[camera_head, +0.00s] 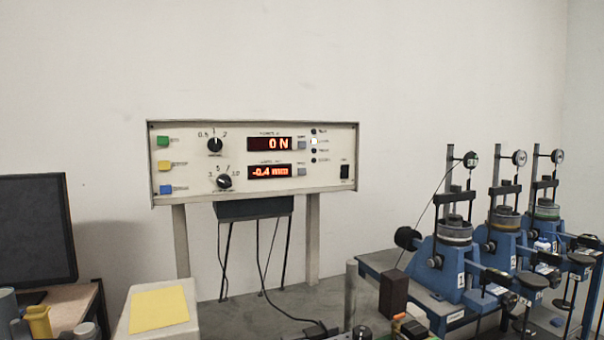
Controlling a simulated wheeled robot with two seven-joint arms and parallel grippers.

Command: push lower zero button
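A cream control panel (240,192) stands on posts against the wall. Its upper red display (269,144) reads "0 N" and its lower red display (269,172) reads "-0.4 mm". The lower zero button (301,171) is a small grey square just right of the lower display. A similar upper button (301,145) sits beside the upper display. Their labels are too small to read. Neither of my grippers is in view, and nothing covers the panel's front.
Two black knobs and green, yellow and blue parts are on the panel's left; a black switch (345,171) is at its right. Blue lever devices (450,262) stand at right. A grey post (350,295) rises in front. A dark monitor (35,230) stands at left.

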